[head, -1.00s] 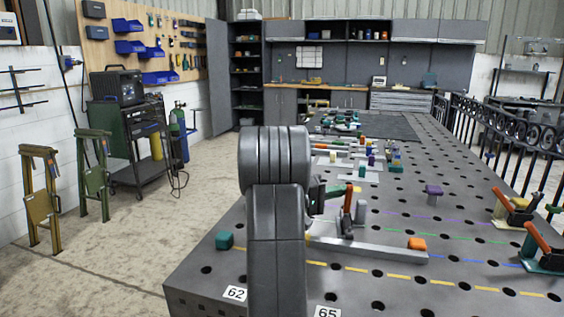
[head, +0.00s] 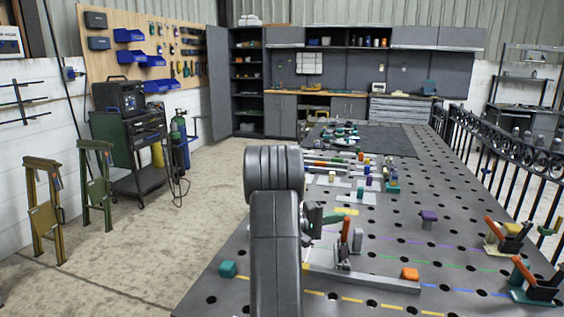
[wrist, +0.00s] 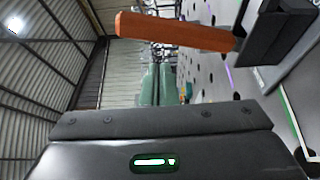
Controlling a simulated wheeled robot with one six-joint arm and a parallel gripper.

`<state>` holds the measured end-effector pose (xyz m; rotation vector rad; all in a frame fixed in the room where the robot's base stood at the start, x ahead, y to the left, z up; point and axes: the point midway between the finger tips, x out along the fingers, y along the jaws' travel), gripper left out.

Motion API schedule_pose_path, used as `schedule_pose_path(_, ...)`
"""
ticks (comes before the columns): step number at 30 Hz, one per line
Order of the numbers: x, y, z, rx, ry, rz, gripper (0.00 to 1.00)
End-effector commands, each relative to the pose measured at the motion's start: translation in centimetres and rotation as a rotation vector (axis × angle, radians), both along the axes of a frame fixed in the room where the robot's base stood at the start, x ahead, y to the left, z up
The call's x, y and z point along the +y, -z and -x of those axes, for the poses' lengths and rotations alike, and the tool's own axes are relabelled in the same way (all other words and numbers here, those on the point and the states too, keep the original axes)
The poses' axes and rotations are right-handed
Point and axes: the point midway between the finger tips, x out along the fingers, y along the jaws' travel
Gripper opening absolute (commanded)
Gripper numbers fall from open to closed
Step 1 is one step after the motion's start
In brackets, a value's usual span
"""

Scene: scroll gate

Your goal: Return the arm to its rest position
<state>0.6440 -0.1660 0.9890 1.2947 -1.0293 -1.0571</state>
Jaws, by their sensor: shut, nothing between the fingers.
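My arm rises at the middle of the head view. My gripper (head: 330,217) shows only in part from behind the arm's upper end, pointing right with a green tip. In the wrist view its dark body with a green light fills the bottom, and the greenish fingers (wrist: 155,85) are together with nothing held. A toggle clamp with an orange handle (head: 345,230) stands just right of the gripper in the head view. An orange handle with a black end (wrist: 175,30) crosses the top of the wrist view, apart from the fingers.
The perforated table (head: 390,220) bears a grey bar (head: 365,277), an orange block (head: 410,274), a teal block (head: 228,269) and a purple-topped peg (head: 428,215). More orange-handled clamps (head: 525,275) stand on the right. Open floor (head: 130,260) lies left of the table.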

Motion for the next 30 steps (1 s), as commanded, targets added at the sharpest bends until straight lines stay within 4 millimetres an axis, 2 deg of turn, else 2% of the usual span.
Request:
schedule_pose_path(1,0.0,-0.4,-0.1,0.015,0.000,-0.002,0.00)
schedule_pose_path(9,-0.1,-0.3,-0.7,0.087,0.000,-0.011,0.00)
schedule_pose_path(11,-0.2,0.7,-1.9,0.080,0.001,-0.011,0.00)
schedule_pose_path(15,-0.3,0.9,-4.1,0.079,0.000,-0.010,0.00)
schedule_pose_path(17,0.3,1.0,-4.8,0.079,-0.002,-0.010,0.00)
schedule_pose_path(24,5.2,0.6,-3.5,0.081,-0.004,-0.010,0.00)
schedule_pose_path(30,7.9,0.4,-2.8,0.080,-0.003,-0.010,0.00)
